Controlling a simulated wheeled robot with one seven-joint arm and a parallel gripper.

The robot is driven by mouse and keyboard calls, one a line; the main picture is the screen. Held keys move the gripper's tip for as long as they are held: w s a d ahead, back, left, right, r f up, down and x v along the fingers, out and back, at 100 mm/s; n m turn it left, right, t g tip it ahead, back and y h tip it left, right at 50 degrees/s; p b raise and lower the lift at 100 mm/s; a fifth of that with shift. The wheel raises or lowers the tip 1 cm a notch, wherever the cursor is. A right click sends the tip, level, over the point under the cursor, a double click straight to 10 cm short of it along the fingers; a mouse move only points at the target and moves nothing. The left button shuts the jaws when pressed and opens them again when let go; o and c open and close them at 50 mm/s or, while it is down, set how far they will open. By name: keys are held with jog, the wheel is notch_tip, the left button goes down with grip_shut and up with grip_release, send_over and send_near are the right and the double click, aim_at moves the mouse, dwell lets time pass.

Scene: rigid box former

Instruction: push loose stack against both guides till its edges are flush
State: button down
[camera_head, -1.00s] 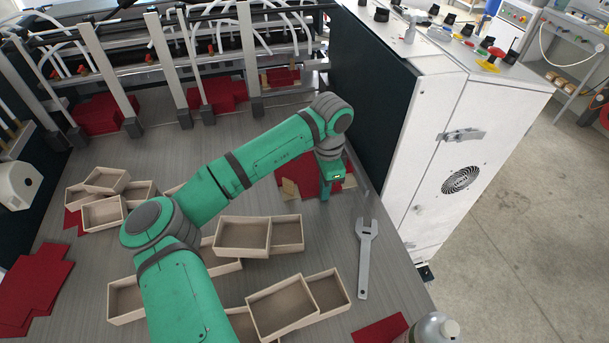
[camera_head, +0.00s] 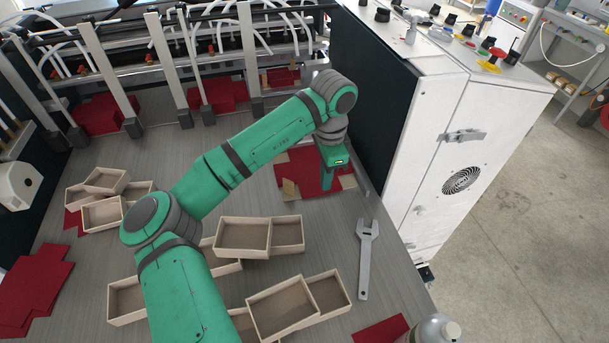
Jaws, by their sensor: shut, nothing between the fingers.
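A loose stack of red blanks (camera_head: 298,178) lies on the grey table beside the white machine cabinet, its outline uneven, with tan corner pieces (camera_head: 290,189) showing at its lower left and right. My gripper (camera_head: 326,187), green and shut with nothing held, points down over the right part of this stack and hides some of it. I cannot tell whether its tips touch the stack. A thin metal strip (camera_head: 362,182) stands just right of the stack near the cabinet; it may be a guide. A second guide beside this stack cannot be made out.
Several open tan boxes (camera_head: 243,237) stand in front of and left of the stack. A wrench (camera_head: 366,258) lies to the right. The white cabinet (camera_head: 455,150) walls off the right side. Upright posts (camera_head: 160,65) and other red piles (camera_head: 222,95) are at the back.

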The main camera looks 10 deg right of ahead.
jog(key=r, duration=0.3)
jog(key=shift+s+r, duration=0.35)
jog(key=shift+s, duration=0.05)
